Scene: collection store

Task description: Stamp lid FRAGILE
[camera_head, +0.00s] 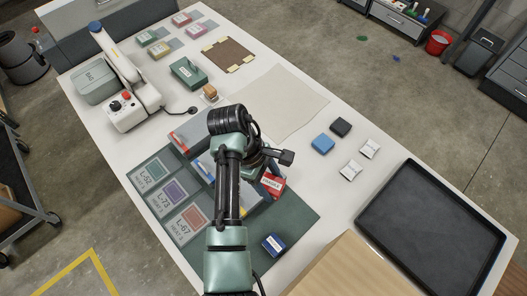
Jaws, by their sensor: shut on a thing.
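A red block with a white label that seems to read FRAGILE (271,184), apparently the stamp, shows just below my wrist. My gripper (264,172) points down over the green mat (301,214) and is shut on this red block; the arm hides most of its fingers. A blue block with a white label (273,244) stands on the mat's front right part. Partly hidden behind my arm lie flat pieces with red and blue edges (184,134); I cannot tell which is the lid. Whether the red block touches anything below it is hidden.
Labelled cards (187,223) lie on the mat's left. Blue (322,144) and dark blocks, small white packets (369,148) and a black tray (432,232) are to the right. A cardboard box (345,270) is in front. A beige sheet (275,100) lies behind; a white machine (130,90) stands left.

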